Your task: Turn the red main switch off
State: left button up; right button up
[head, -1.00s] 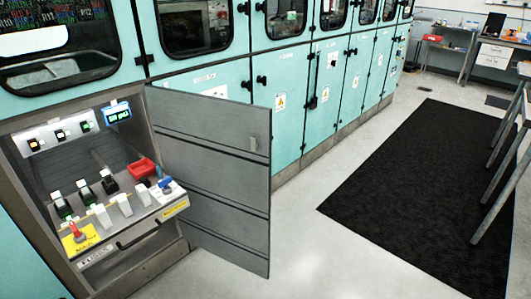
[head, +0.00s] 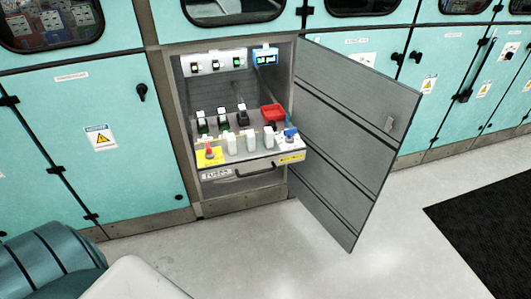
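The red main switch (head: 209,151) stands on a yellow plate (head: 217,160) at the front left corner of a pulled-out fuse drawer (head: 237,175) in an open cabinet bay. The red handle looks upright, but it is too small to tell its exact setting. Neither of my grippers is in view.
The grey cabinet door (head: 350,140) is swung open to the right. White blocks, a blue-handled item (head: 291,134) and a red bin (head: 272,113) sit on the drawer. The floor (head: 260,250) in front is clear. A black mat (head: 490,220) lies at right.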

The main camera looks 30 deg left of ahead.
aim_at(208, 150)
jog(key=u, duration=1.4)
